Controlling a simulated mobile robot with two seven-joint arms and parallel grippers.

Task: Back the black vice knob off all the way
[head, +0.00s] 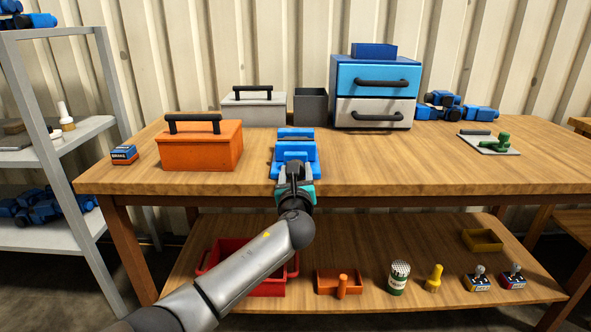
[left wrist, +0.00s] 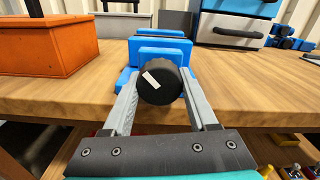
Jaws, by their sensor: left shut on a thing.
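The blue vice (head: 297,148) sits at the front edge of the workbench, and it also shows in the left wrist view (left wrist: 160,44). Its round black knob (left wrist: 160,82) faces the camera, with a white mark slanting across its upper left face. My left gripper (left wrist: 160,97) is shut on the knob, one grey finger on each side. In the head view my left gripper (head: 296,178) covers most of the knob. My right gripper is in neither view.
On the bench (head: 400,170) stand an orange toolbox (head: 200,152) left of the vice, a grey toolbox (head: 252,110), a dark bin (head: 310,107) and a blue-and-white drawer unit (head: 373,95) behind it. The bench right of the vice is clear up to a green-handled tool (head: 501,143).

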